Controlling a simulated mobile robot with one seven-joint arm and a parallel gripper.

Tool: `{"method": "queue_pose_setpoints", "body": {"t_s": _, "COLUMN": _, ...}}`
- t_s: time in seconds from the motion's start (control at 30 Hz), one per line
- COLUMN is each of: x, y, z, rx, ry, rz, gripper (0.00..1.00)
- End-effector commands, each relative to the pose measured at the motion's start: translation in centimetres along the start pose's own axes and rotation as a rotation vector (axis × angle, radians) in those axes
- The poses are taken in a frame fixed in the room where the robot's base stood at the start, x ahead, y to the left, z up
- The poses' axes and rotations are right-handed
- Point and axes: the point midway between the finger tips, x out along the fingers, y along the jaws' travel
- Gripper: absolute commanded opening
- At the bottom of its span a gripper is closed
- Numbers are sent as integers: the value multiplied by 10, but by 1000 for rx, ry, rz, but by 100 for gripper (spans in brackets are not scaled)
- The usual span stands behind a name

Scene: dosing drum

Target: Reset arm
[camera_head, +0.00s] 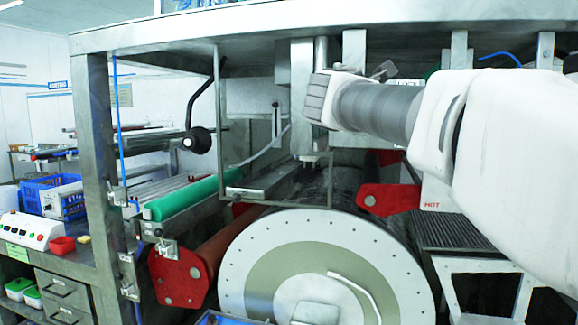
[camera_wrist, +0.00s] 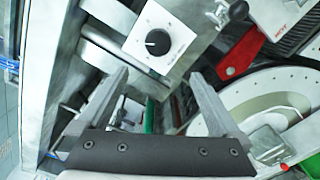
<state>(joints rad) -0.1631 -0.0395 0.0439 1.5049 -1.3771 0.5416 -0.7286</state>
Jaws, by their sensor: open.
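My arm reaches in from the right in the head view, under the top of the metal frame (camera_head: 270,36). Its pale wrist end is in front of the frame's middle; the fingers are not clear there. In the wrist view my gripper (camera_wrist: 157,78) is open, its two grey fingers wide apart with nothing between them. Beyond the fingertips is a white panel with a black knob (camera_wrist: 158,42); I cannot tell any contact. The drum's round white face (camera_head: 325,258) is below my arm in the head view, and its edge shows at right in the wrist view (camera_wrist: 268,98).
Red brackets (camera_head: 180,278) (camera_head: 388,200) flank the drum. A green roller (camera_head: 182,197) and a lever with a black ball (camera_head: 197,139) are left of it. A side bench holds a button box (camera_head: 30,230), a red bin (camera_head: 62,245) and a blue crate (camera_head: 36,200).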

Motion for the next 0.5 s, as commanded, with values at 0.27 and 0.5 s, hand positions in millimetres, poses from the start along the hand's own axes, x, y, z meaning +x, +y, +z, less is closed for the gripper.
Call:
{"method": "queue_pose_setpoints", "body": {"t_s": 0.27, "x": -53, "y": -100, "z": 13, "rx": 408, "ry": 1, "rz": -264, "gripper": 100}}
{"method": "queue_pose_setpoints", "body": {"t_s": 0.5, "x": -149, "y": -232, "z": -6, "rx": 951, "ry": -76, "rz": -644, "gripper": 100}}
